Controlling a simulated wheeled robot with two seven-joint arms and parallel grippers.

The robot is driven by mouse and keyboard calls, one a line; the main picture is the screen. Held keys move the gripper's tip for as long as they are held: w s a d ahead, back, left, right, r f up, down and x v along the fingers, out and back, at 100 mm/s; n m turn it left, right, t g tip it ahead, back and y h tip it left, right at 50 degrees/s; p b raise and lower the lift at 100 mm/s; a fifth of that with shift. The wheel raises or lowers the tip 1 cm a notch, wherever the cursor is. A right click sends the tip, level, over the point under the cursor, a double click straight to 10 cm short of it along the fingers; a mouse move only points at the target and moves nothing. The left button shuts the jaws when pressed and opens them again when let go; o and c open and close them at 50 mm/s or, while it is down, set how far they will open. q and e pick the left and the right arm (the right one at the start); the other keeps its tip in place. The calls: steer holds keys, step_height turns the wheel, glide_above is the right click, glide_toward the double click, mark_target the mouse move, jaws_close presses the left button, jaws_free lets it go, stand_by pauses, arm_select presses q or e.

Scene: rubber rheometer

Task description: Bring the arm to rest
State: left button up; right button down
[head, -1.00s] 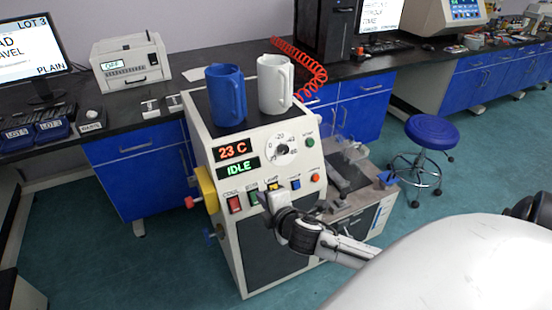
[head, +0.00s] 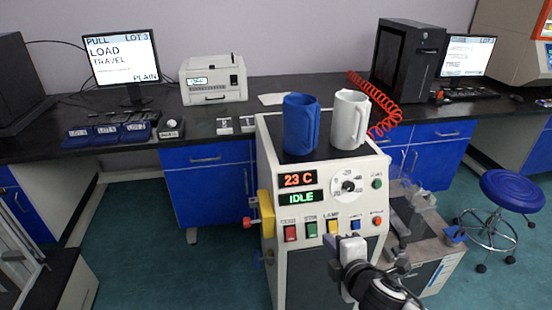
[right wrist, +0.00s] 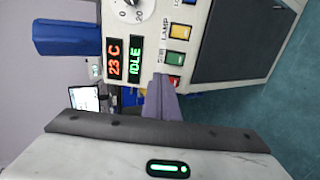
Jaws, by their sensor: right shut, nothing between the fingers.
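My right gripper (head: 343,243) is in front of the rheometer's control panel, below the row of buttons, at the yellow and blue ones in the head view. Its fingers are shut and empty. In the right wrist view the shut fingers (right wrist: 164,98) point at the panel, near the green and red buttons in that picture; whether they touch it I cannot tell. The rheometer (head: 330,176) shows 23 C and IDLE on its displays. My left gripper is not in view.
A blue mug (head: 300,124) and a white mug (head: 349,120) stand on top of the rheometer. A yellow part with a red knob (head: 250,223) juts from its left side. A blue stool (head: 512,191) stands at the right. Floor left of the rheometer is clear.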

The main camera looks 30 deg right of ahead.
steer(key=s+a+f+m+g+y, duration=0.3)
steer(key=s+a+f+m+y, duration=0.3)
steer(key=s+a+f+m, duration=0.6)
steer(key=s+a+f, duration=0.4)
steer(key=a+f, duration=0.1)
steer(key=a, duration=0.1)
steer(key=shift+s+a+f+m, duration=0.15)
steer(key=shift+s+a+m, duration=0.1)
steer(key=shift+a+m, duration=0.15)
steer(key=shift+d, duration=0.2)
